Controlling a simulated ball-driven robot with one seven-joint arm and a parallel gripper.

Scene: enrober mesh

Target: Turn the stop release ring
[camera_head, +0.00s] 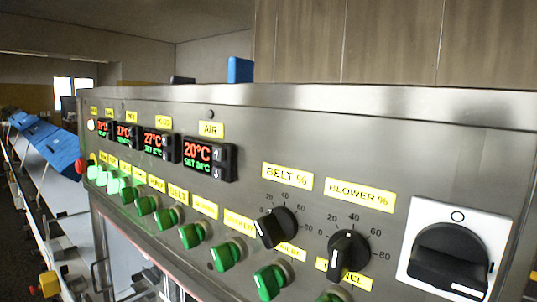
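A steel control panel (300,120) runs at a slant across the camera view. A small red knob (80,166) shows at its far left end; it looks like a stop button, but it is too small to tell a ring on it. A yellow box (48,284) stands low at the left edge; I cannot tell whether it carries a stop. My gripper is not in view.
The panel carries several green switches (191,235), black BELT (276,227) and BLOWER (348,254) dials, a large black rotary switch (449,258) and red-digit displays (208,158). A blue-covered conveyor (45,145) recedes at left. A wood-panelled wall stands behind.

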